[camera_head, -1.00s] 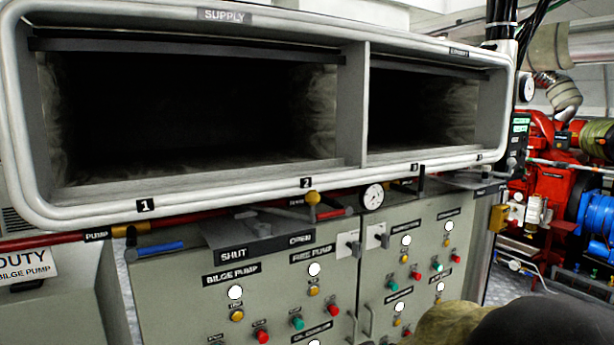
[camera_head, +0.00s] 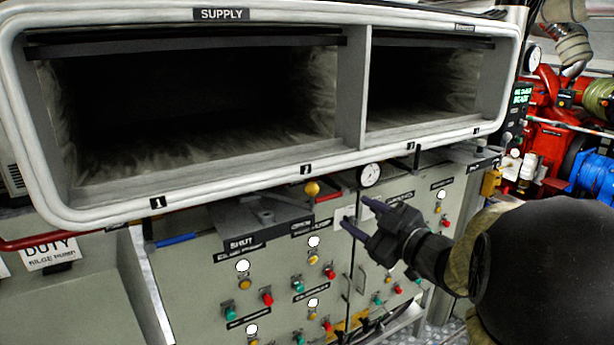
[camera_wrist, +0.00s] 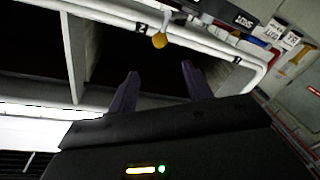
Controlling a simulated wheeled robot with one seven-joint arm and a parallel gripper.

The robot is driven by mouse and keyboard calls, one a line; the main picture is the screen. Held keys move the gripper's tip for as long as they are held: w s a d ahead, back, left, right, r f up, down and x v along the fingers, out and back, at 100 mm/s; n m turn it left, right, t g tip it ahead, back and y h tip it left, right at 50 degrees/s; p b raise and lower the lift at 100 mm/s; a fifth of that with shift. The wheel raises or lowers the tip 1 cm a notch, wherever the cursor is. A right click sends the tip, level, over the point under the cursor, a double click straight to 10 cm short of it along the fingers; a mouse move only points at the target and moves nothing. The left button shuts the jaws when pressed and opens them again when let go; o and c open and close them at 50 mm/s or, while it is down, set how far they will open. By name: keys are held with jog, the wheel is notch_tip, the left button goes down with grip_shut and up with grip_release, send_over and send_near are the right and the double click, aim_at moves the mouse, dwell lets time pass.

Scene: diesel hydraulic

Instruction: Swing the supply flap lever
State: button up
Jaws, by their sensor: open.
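The supply flap lever, with a yellow ball knob (camera_head: 312,188), sits under the front rim of the SUPPLY duct, near label 2. Its grey plate (camera_head: 240,228) carries SHUT and OPEN labels, SHUT on the left and OPEN on the right. The knob stands toward the OPEN side. My gripper (camera_head: 355,211) is open and empty, to the right of the knob and apart from it, with its fingers pointing left. In the wrist view, the knob (camera_wrist: 160,40) shows beyond the gap between my fingertips (camera_wrist: 158,70). The SHUT label (camera_wrist: 243,18) is at upper right there.
The duct's white rim (camera_head: 230,192) overhangs the lever area. A round gauge (camera_head: 370,175) is close above my gripper. Grey cabinets (camera_head: 205,290) with buttons and lamps stand below. A blue-handled lever (camera_head: 177,239) is at left, and red and blue machinery (camera_head: 585,180) at right.

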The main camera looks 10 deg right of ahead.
aim_at(307, 186)
jog(key=shift+w, duration=0.1)
jog(key=p+x, duration=0.5)
jog(key=x, duration=1.1)
jog(key=shift+w+a, duration=0.25)
jog(key=shift+w, duration=0.35)
jog(key=shift+a, duration=0.15)
grip_shut()
